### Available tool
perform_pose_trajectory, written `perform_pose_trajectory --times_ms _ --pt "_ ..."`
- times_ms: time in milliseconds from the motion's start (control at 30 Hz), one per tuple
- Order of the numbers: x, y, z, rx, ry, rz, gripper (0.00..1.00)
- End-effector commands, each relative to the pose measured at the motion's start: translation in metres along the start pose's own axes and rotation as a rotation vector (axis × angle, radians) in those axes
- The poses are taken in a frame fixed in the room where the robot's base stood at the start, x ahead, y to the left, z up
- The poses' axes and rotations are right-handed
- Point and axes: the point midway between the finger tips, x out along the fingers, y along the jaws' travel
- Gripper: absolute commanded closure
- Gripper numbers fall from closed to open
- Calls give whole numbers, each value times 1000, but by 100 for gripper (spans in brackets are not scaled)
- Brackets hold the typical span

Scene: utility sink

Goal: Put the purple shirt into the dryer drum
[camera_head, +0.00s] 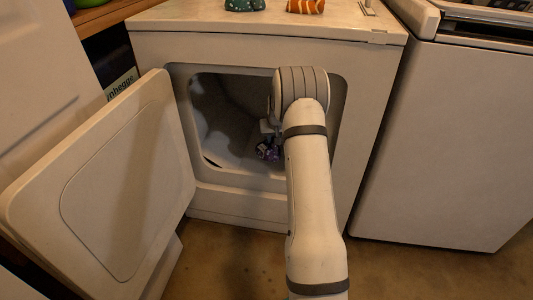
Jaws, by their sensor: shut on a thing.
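The dryer (260,48) stands in front of me with its door (115,190) swung open to the left. My arm reaches from the bottom of the view into the dryer opening. My gripper (268,142) is at the opening, partly hidden by my own wrist. It is shut on the purple shirt (267,151), a small dark purple patterned bundle. The shirt shows against the pale inside of the drum (232,105). I cannot tell whether it touches the drum floor.
A white washer (450,130) stands close on the right. A green item (245,5) and an orange striped item (305,6) sit on the dryer top. The opening's frame surrounds my wrist. Bare floor (235,260) shows in front of the dryer.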

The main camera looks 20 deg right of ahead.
Motion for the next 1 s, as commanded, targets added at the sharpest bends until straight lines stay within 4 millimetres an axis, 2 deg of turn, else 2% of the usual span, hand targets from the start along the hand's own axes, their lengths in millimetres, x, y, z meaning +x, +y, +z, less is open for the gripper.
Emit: perform_pose_trajectory --times_ms 33,267,467,867,900,1000 --pt "13 -2 6 -2 -1 -1 100" --pt "35 -6 14 -8 0 -4 100" --pt "67 -8 27 -10 -1 -4 100" --pt "70 -8 28 -12 0 -5 100" --pt "71 -8 29 -12 0 -5 78" --pt "71 -9 29 -12 0 -5 70"
